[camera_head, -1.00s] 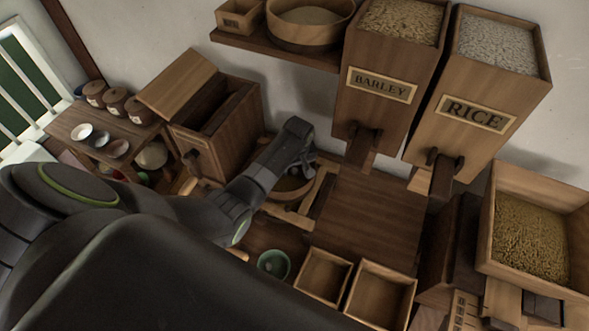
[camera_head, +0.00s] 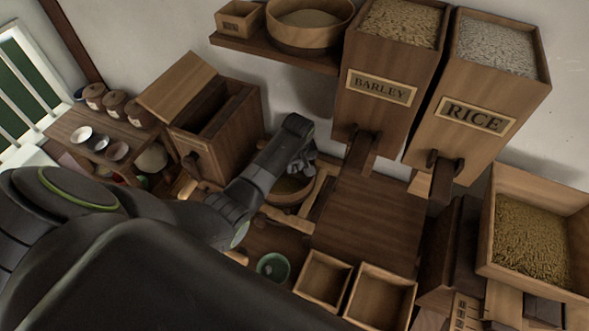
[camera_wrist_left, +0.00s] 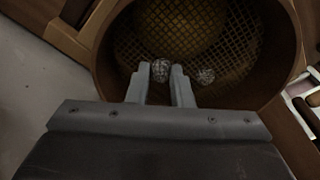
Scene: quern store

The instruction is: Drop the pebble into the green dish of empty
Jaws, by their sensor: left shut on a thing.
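My left gripper (camera_head: 300,168) is over the round wooden sieve (camera_head: 284,196). In the left wrist view, its two fingers (camera_wrist_left: 161,76) are shut on a rough grey pebble (camera_wrist_left: 160,68). I cannot tell how far the pebble is above the mesh. A second similar pebble (camera_wrist_left: 206,76) lies on the mesh just right of the fingers. The green dish (camera_head: 273,267) stands in front of the sieve in the head view, apart from the gripper; no contents show in it. My right gripper is not in view.
Two open wooden boxes (camera_head: 322,281) (camera_head: 381,298) stand right of the dish. The barley hopper (camera_head: 378,106) and rice hopper (camera_head: 470,122) rise behind. A lidded wooden chest (camera_head: 217,130) is left of the sieve. My left arm crosses the left foreground.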

